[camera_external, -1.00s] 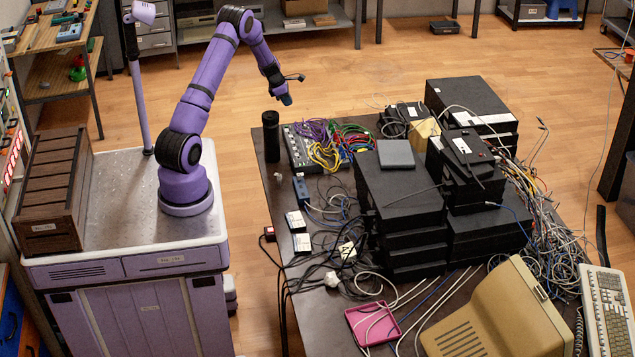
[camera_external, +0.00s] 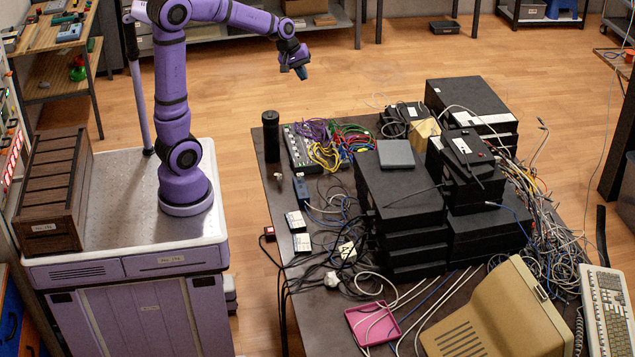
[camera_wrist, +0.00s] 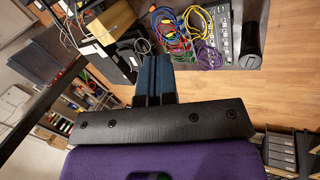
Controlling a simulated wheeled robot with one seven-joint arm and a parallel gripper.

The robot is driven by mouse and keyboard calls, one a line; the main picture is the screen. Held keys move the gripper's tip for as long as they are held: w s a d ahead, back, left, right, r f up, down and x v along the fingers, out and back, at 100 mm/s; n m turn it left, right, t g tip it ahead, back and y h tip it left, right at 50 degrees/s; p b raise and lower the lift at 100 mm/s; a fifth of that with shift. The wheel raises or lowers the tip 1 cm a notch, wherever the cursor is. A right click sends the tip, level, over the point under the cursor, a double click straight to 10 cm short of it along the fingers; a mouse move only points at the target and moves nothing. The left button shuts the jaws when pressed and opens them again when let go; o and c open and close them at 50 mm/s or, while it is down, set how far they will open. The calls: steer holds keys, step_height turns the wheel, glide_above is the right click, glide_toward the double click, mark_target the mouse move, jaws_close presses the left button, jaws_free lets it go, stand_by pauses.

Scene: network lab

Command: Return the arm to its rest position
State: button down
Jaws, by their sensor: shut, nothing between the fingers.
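My purple arm stands on the white-topped cart, its upper part nearly upright and its forearm reaching right. My gripper (camera_external: 301,72) hangs in the air over open floor, behind the back edge of the table. Its fingers are shut together and empty. In the wrist view the blue fingers of my gripper (camera_wrist: 152,75) sit side by side, with the cluttered table beyond them. Nothing touches the gripper.
A dark table (camera_external: 325,300) holds stacked black boxes (camera_external: 400,190), colored cables (camera_external: 335,140), a black cylinder (camera_external: 271,136), a pink tray (camera_external: 373,324) and a beige monitor (camera_external: 490,315). A slatted brown crate (camera_external: 52,185) stands on the cart. Floor between the table and back shelves is clear.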

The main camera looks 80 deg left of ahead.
steer(key=s+d+r+m, duration=0.2)
steer(key=s+d+m, duration=0.5)
steer(key=s, duration=0.4)
steer(key=s+d+r+m+y, duration=0.1)
steer(key=s+d+r+m, duration=0.1)
steer(key=s+d+m, duration=0.6)
steer(key=s+d, duration=0.1)
steer(key=s, duration=0.3)
steer(key=shift+d+t, duration=0.15)
steer(key=shift+t, duration=0.25)
